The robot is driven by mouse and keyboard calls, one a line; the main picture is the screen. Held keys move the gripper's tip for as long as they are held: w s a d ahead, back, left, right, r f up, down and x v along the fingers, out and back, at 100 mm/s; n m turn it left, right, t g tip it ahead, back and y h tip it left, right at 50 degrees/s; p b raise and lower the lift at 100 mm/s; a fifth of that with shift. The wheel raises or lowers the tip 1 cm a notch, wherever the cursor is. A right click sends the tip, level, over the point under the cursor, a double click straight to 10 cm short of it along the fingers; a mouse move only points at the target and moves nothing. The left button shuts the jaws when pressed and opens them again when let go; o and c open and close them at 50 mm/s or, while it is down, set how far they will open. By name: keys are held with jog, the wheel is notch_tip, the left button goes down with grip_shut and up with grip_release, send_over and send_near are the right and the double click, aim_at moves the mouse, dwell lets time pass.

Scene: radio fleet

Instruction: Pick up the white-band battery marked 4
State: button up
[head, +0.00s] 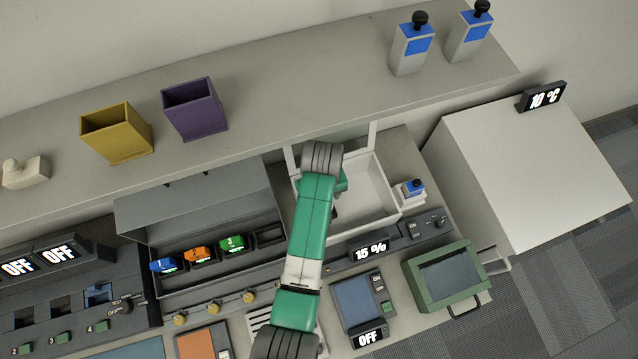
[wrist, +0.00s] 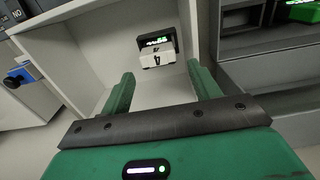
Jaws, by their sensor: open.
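The white-band battery marked 4 (wrist: 158,58) is in the wrist view, inside a white open bin (wrist: 92,55). Its dark end shows a lit green display. In the head view the bin (head: 376,190) is right of the middle, and my arm hides the battery. My gripper (wrist: 162,80) is open, with its two green fingers reaching into the bin. The battery appears between and beyond the fingertips, and no contact shows. My gripper (head: 338,200) is mostly hidden behind my arm in the head view.
Blue 1 (head: 164,265), orange 2 (head: 198,255) and green 3 (head: 232,243) batteries sit in a dark rack (head: 215,274) left of the bin. The rack's right slot looks empty. A small blue-topped device (head: 411,188) stands right of the bin. Bin walls flank my fingers.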

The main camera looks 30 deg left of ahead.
jog(key=f, duration=0.7)
jog(key=shift+w+b, duration=0.25)
jog(key=shift+b, duration=0.05)
jog(key=shift+r, duration=0.1)
jog(key=c, duration=0.8)
notch_tip(320, 180, up, 10)
jog(key=shift+p, duration=0.5)
